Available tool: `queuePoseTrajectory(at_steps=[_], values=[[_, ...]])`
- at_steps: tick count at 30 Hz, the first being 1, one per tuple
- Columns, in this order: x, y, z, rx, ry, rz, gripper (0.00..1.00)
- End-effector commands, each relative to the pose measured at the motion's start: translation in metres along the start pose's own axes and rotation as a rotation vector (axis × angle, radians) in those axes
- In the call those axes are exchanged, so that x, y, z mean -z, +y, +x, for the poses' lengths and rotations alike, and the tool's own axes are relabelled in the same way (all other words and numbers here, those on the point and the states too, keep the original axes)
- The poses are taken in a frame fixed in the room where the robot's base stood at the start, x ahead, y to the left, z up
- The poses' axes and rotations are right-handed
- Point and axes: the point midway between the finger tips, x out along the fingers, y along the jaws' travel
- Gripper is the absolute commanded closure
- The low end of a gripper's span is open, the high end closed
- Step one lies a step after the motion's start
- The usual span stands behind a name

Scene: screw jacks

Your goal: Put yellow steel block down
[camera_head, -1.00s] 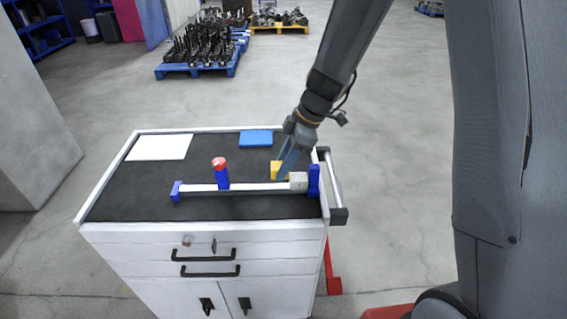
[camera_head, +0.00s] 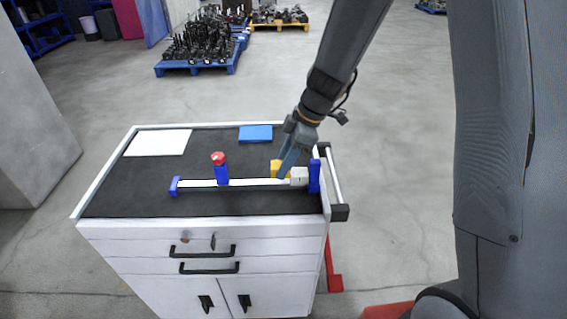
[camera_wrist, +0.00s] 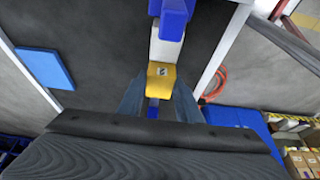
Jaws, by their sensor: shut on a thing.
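The yellow steel block (camera_head: 276,168) is at the right side of the cart top, just behind the white bar of the blue-ended jack fixture (camera_head: 245,183). My gripper (camera_head: 285,172) points down at it, and its fingers partly hide it. In the wrist view the yellow block (camera_wrist: 161,76) sits between the two fingers (camera_wrist: 160,98), which are shut on it. A white block (camera_head: 299,176) is beside it, next to the fixture's right blue end. I cannot tell whether the yellow block touches the cart top.
The grey-topped white cart (camera_head: 130,203) also bears a white sheet (camera_head: 158,142) and a blue plate (camera_head: 256,133) at the back. A red-topped blue post (camera_head: 220,169) stands at the bar. The cart's front left top is clear.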

Motion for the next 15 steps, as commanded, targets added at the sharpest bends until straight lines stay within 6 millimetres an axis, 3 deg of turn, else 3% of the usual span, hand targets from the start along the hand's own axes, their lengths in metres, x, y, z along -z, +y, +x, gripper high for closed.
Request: queuePoseTrajectory(at_steps=[4,5,8,15], values=[[0.0000,0.0003,0.0005,-0.001,0.000,0.000,1.00],[-0.0003,-0.0001,0.0009,0.000,0.000,0.000,0.65],[-0.0003,-0.0001,0.0008,0.000,0.000,0.000,0.49],[-0.0003,0.0000,0.0009,0.000,0.000,0.000,0.49]])
